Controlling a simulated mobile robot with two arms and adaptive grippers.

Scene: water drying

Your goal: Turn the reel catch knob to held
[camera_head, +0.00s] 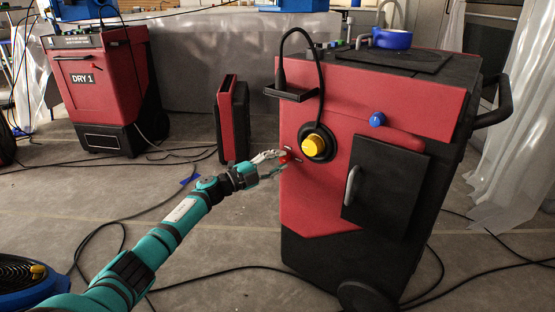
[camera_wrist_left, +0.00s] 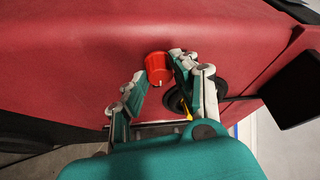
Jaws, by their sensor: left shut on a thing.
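A small red knob (camera_head: 284,157) sits on the red front of the dryer cabinet (camera_head: 310,195), near its left edge. In the left wrist view the red knob (camera_wrist_left: 158,67) shows a pale mark on its lower side. My left gripper (camera_head: 280,162) is at the cabinet front and is shut on the red knob, with one finger on each side in the wrist view (camera_wrist_left: 159,76). The fingers partly cover the knob in the head view. No held marking is readable. My right gripper is not in view.
A yellow knob (camera_head: 313,144) on a black disc is just right of the gripper. A blue knob (camera_head: 377,119) and a black door (camera_head: 386,187) with a grey handle are further right. A second cabinet marked DRY 1 (camera_head: 101,95) stands back left. Cables cross the floor.

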